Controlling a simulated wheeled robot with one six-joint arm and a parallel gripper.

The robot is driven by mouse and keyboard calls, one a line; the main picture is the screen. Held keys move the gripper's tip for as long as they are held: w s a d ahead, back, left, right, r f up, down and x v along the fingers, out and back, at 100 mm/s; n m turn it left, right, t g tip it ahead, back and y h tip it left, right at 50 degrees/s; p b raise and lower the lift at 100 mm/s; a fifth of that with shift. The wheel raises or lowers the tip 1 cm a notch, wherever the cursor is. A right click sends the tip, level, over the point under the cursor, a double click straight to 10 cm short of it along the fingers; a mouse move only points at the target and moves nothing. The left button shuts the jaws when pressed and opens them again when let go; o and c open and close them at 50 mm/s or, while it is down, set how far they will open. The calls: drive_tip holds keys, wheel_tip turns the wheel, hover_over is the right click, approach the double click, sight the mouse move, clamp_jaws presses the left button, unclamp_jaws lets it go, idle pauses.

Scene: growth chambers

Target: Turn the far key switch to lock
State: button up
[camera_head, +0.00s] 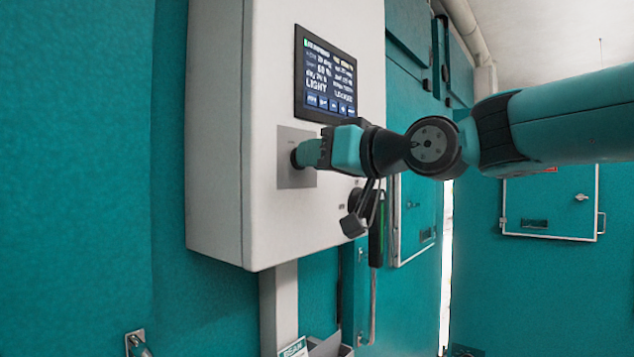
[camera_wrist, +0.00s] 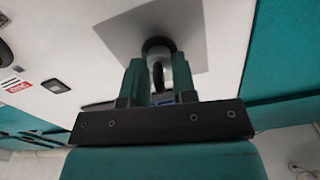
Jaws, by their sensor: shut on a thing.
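The key switch (camera_head: 295,158) sits on a square grey plate (camera_head: 288,180) on the front of a white wall box, below its screen. In the wrist view, the switch's dark round collar (camera_wrist: 157,46) is on the grey plate (camera_wrist: 118,30), with a dark key (camera_wrist: 158,76) standing out of it. My gripper (camera_head: 303,155) reaches the switch from the right. In the wrist view, its two green fingers (camera_wrist: 158,80) are shut on the key, one on each side. Any lock marking and the key's exact angle cannot be read.
The white box (camera_head: 300,225) hangs on a teal wall, with a lit screen (camera_head: 328,76) just above my gripper. A dark handle with a green stripe (camera_head: 376,232) hangs below my wrist. A framed teal hatch (camera_head: 550,205) is on the right. Free space lies in front of the box.

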drive_tip(key=n+b, duration=0.4)
drive_tip(key=b, duration=0.1)
drive_tip(key=shift+f+n, duration=0.25)
drive_tip(key=shift+n, duration=0.05)
drive_tip(key=shift+s+a+r+n+b, duration=0.1)
drive_tip(key=shift+r+n+b, duration=0.05)
drive_tip(key=shift+n+b, duration=1.3)
drive_tip(key=shift+r+n, duration=0.1)
drive_tip(key=shift+n, duration=0.15)
drive_tip(key=o, duration=0.6)
drive_tip(key=b+v, duration=0.5)
drive_tip(key=v, duration=1.2)
drive_tip(key=shift+s, duration=0.15)
